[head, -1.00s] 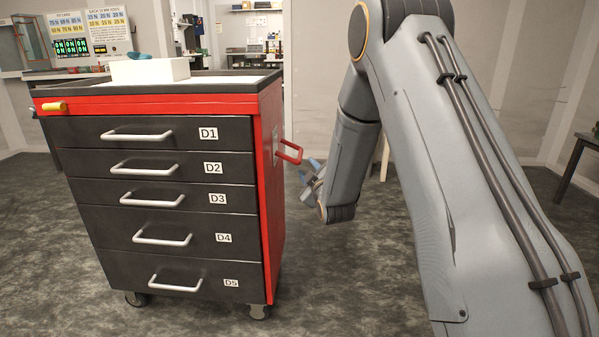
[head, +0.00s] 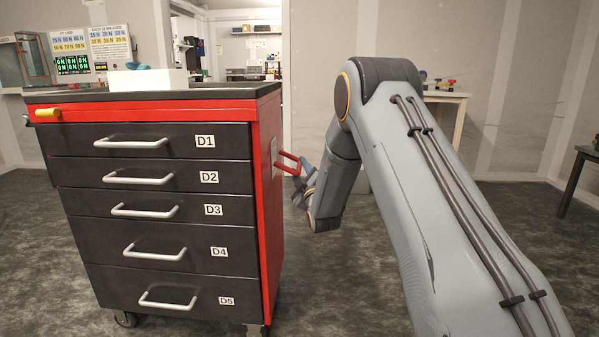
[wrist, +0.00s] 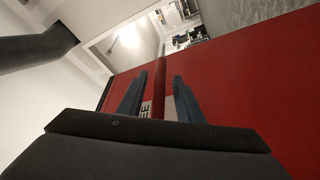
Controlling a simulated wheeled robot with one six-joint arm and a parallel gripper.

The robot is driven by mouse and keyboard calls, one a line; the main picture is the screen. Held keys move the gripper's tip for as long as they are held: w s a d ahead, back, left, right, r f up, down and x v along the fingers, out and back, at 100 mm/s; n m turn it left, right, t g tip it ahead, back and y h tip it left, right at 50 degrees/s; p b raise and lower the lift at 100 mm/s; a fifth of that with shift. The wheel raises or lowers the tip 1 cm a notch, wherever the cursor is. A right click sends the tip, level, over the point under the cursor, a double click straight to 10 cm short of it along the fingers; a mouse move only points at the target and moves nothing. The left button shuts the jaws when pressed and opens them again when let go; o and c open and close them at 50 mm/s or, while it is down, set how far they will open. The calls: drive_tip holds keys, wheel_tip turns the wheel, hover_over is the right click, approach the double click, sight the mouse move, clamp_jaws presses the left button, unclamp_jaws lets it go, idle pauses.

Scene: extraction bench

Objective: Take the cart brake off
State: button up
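The dark cart with red trim (head: 265,190) stands at the left in the head view, with drawers labelled D1 to D5. A red bar handle (head: 290,162) sticks out from its right side. My gripper (head: 304,168) is at this handle, low on its right. In the wrist view, my gripper (wrist: 158,88) is open, its two dark fingers on either side of the red bar (wrist: 158,85), with a small gap at each side. Behind them is the cart's red side panel (wrist: 245,90) with a white label (wrist: 145,109), partly hidden; only "EE" reads.
A yellow knob (head: 47,113) sits at the cart's top left front. A white box (head: 147,80) with a blue-green item stands on its top. Castors (head: 126,319) show below. A table (head: 582,165) stands far right. The floor right of the cart is clear.

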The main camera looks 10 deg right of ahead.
drive_tip(key=shift+w, duration=0.2)
clamp_jaws()
